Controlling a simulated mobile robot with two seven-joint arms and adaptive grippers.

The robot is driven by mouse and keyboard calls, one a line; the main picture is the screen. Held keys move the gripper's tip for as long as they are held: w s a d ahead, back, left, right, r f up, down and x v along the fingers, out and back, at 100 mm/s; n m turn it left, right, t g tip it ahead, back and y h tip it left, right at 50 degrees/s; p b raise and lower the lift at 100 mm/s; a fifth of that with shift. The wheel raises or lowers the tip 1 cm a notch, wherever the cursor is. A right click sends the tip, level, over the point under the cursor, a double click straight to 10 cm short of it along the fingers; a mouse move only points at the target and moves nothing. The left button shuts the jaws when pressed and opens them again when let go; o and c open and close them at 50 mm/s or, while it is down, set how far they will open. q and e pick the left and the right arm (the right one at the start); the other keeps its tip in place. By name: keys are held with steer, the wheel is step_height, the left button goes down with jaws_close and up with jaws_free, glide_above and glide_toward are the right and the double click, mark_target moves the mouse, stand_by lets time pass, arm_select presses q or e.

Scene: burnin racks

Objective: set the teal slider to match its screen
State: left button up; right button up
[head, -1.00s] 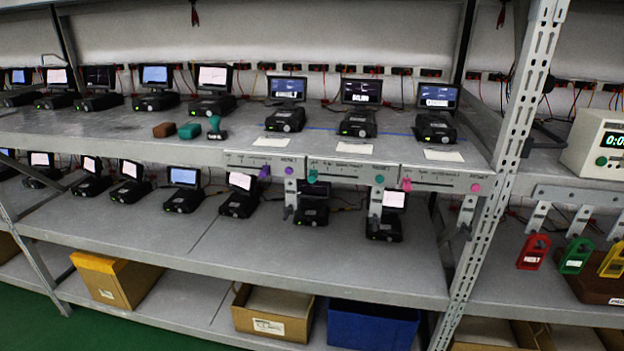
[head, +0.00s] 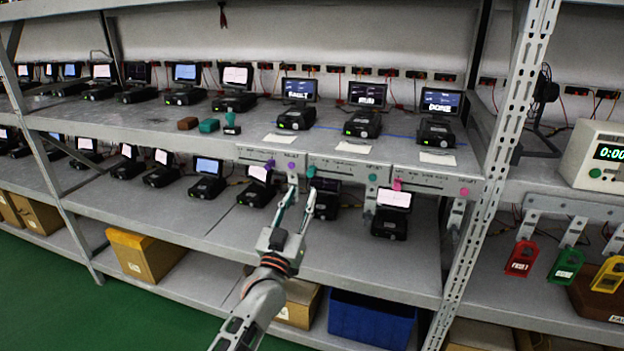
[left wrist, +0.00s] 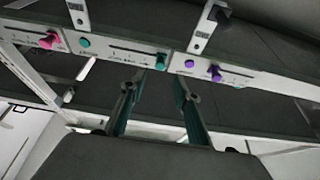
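The teal slider (head: 311,171) is at the left end of the track on its grey panel (head: 343,171), on the upper shelf's front edge. A round teal knob (head: 373,178) is at the panel's right end. The middle screen above (head: 367,94) appears to read RUN. My left gripper (head: 303,190) is open and empty, its fingers pointing up just below and in front of the teal slider. In the left wrist view, turned over, the teal slider (left wrist: 161,61) shows just beyond and between the open fingertips (left wrist: 155,78); contact is not visible. My right gripper is not in view.
A purple slider (head: 270,164) and purple knob (head: 291,166) are close on the left, a pink slider (head: 397,184) on the right. Screens beside it read FAULT (head: 298,89) and DONE (head: 441,102). Brackets hang below the panels. A rack post (head: 506,150) stands at right.

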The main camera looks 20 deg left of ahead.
mark_target(309, 176)
arm_select(q)
steer(key=x, duration=0.7)
steer(key=shift+w+f, duration=0.1)
jaws_close()
